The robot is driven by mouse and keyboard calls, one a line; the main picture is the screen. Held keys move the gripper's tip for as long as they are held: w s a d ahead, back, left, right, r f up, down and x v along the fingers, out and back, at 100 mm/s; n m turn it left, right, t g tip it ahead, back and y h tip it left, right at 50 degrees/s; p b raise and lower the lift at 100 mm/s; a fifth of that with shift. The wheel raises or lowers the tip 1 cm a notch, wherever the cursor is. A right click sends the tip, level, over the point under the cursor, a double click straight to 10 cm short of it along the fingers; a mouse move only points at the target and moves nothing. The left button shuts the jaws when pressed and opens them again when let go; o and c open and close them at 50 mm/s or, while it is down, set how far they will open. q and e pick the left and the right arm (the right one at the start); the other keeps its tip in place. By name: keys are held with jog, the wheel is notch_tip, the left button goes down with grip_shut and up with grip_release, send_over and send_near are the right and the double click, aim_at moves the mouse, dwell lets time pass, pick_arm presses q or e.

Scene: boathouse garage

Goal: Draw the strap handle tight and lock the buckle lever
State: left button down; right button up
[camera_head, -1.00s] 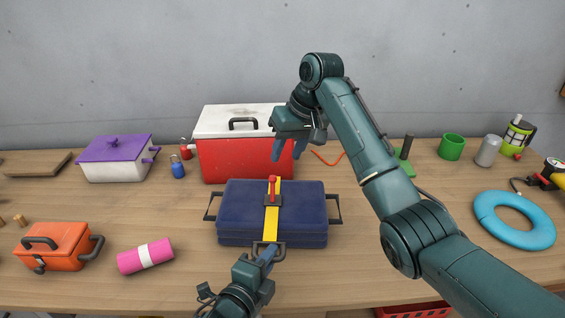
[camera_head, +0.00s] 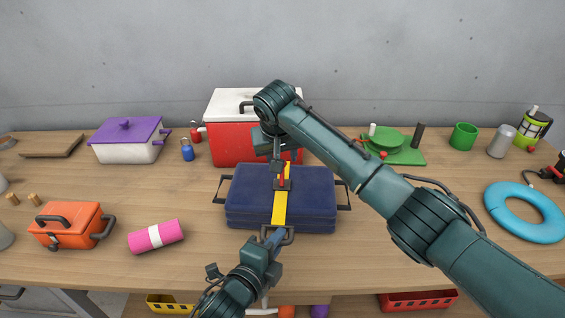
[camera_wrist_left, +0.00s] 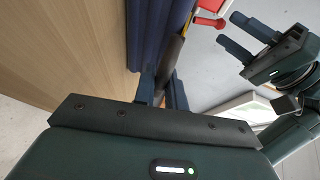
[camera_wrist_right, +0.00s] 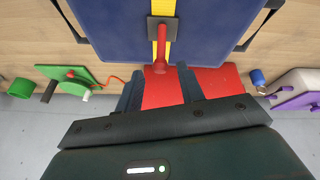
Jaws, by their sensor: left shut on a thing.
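A blue case (camera_head: 250,197) lies on the bench with a yellow strap (camera_head: 280,208) across it. The strap's dark handle (camera_head: 288,236) is at the case's near edge, and my left gripper (camera_head: 274,239) is shut on it. The red buckle lever (camera_head: 281,179) stands up from the dark buckle on top of the case; it also shows in the right wrist view (camera_wrist_right: 160,69). My right gripper (camera_wrist_right: 160,82) is open, its fingertips close to the lever and on either side of it in that view. Contact cannot be seen. In the head view my right arm partly hides that gripper.
A red cooler with a white lid (camera_head: 228,140) stands close behind the case. An orange box (camera_head: 70,226) and a pink roll (camera_head: 156,236) lie to the left, a blue ring (camera_head: 495,205) to the right.

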jog(key=shift+x, duration=1.95)
jog(key=shift+c, duration=0.4)
grip_shut()
